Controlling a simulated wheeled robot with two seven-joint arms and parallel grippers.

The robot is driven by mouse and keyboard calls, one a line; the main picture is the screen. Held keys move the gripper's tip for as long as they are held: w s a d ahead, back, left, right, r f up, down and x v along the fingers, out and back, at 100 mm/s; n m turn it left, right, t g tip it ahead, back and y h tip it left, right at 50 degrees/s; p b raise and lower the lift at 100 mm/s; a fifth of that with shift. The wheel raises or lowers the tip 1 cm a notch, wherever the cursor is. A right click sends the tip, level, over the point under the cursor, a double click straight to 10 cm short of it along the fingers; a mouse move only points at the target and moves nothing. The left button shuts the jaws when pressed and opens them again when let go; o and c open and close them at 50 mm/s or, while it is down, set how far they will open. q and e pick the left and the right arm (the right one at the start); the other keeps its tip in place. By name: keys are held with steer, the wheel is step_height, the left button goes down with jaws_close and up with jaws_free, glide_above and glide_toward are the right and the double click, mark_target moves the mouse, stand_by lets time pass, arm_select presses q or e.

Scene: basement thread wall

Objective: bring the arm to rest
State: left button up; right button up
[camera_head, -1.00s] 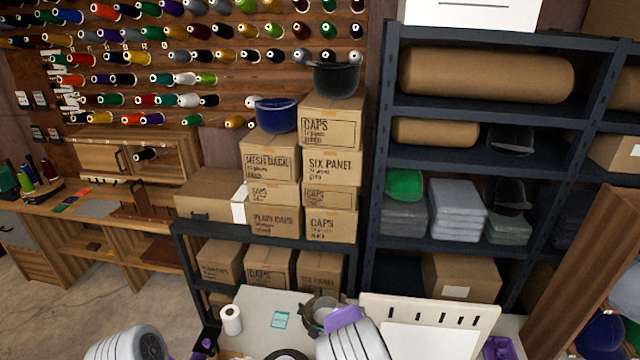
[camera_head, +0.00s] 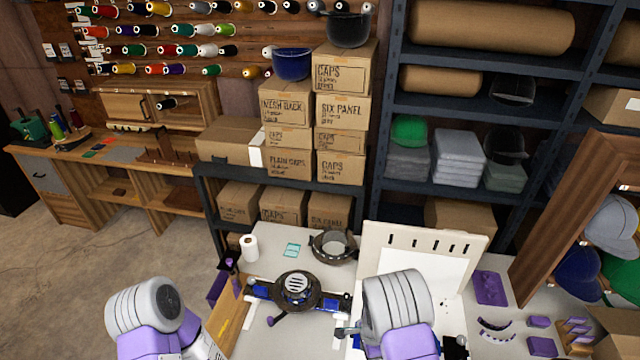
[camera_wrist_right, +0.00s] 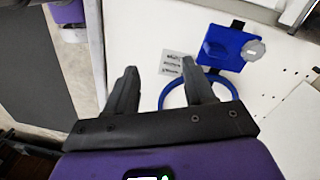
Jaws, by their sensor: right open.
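My right arm (camera_head: 396,308), white and purple, reaches over the white worktable (camera_head: 260,347) in the head view, and its forearm hides most of its gripper there. In the right wrist view my right gripper (camera_wrist_right: 161,76) has its two dark fingers spread apart with nothing held between them. A blue ring (camera_wrist_right: 172,95) and a blue bracket (camera_wrist_right: 222,47) with a grey knob lie on the white surface beyond the fingers. My left arm (camera_head: 146,308) shows at the lower left of the head view, and its gripper is not seen.
A black round device with blue clamps (camera_head: 297,289), a dark ring (camera_head: 333,246), a white roll (camera_head: 249,247) and an upright cream board (camera_head: 425,240) crowd the table. Purple pieces (camera_head: 491,287) lie to the right. Stacked cap boxes (camera_head: 343,108) and dark shelving (camera_head: 385,100) stand behind.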

steer(key=s+f+n, duration=0.1)
steer(key=s+n, duration=0.1)
steer(key=s, duration=0.2)
steer(key=s+f+n+y, duration=0.1)
steer(key=s+f+n, duration=0.1)
steer(key=s, duration=0.2)
steer(key=s+f+n, duration=0.1)
steer(key=s+n, duration=0.2)
steer(key=s, duration=0.1)
steer(key=shift+d+f+y, duration=0.1)
steer(key=shift+f+y, duration=0.05)
steer(key=shift+y, duration=0.25)
steer(key=s+a+r+n+t+y, duration=0.1)
steer(key=s+a+r+n+y, duration=0.15)
steer(key=s+a+n, duration=0.3)
arm_select(q)
step_height(320, 180, down, 6)
steer(key=b, duration=0.6)
steer(key=shift+s, duration=0.4)
arm_select(e)
step_height(320, 180, down, 6)
steer(key=d, duration=0.1)
steer(key=shift+f+n, duration=0.25)
steer(key=shift+n, duration=0.2)
steer(key=shift+s+d, duration=0.1)
steer(key=shift+c, duration=0.7)
steer(key=shift+d, duration=0.1)
steer(key=shift+c, duration=0.3)
